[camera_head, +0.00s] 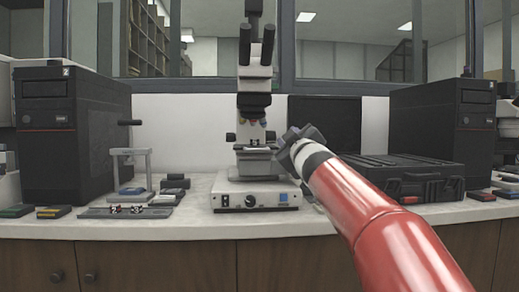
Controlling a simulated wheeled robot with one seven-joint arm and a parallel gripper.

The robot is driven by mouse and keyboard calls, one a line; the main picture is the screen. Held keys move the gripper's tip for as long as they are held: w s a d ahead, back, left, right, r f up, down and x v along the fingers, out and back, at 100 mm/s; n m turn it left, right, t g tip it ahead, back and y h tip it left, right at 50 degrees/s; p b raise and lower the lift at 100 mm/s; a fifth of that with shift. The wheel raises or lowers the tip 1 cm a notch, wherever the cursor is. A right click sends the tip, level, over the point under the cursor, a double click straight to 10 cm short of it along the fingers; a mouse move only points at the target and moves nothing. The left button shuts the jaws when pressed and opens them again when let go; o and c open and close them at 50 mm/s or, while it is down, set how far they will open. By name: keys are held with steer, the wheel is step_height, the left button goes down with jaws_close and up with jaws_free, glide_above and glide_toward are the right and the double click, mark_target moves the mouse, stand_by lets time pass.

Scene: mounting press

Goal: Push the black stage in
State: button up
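My red and white arm reaches in from the lower right, and my gripper (294,141) is just right of the microscope (257,100). Its fingers are small and dark, and I cannot tell whether they are open or shut. A small grey press frame (131,152) with a black handle stands left of the microscope. A flat dark stage plate (128,212) lies in front of it, sticking out towards the counter's front edge, with small pieces on it. My gripper is well to the right of this plate and apart from it. The microscope also has a dark stage (254,148).
A black computer tower (70,135) stands behind the press, and another (440,120) stands at the right. A black case (400,175) sits behind my arm. Small coloured boxes (52,212) lie at the left.

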steer(key=d+m+g+h, duration=0.1)
steer(key=d+m+h, duration=0.2)
steer(key=m, duration=0.8)
steer(key=m+g+y+p, duration=0.3)
steer(key=m+g+y, duration=0.3)
steer(key=m, duration=0.7)
glide_toward(259, 150)
steer(key=w+f, duration=0.1)
steer(key=w, duration=0.2)
steer(key=shift+t+y, duration=0.3)
steer(key=shift+y, duration=0.1)
steer(key=p+x, duration=0.1)
steer(key=x, duration=0.2)
steer(key=a+p+x, duration=0.1)
steer(key=x, duration=0.2)
steer(key=shift+w+a+f, duration=0.1)
steer(key=shift+w, duration=0.1)
steer(key=shift+w+a+f, duration=0.1)
steer(key=shift+w+f, duration=0.1)
steer(key=shift+w, duration=0.2)
steer(key=shift+c, duration=0.3)
jaws_close()
steer(key=shift+f, duration=0.1)
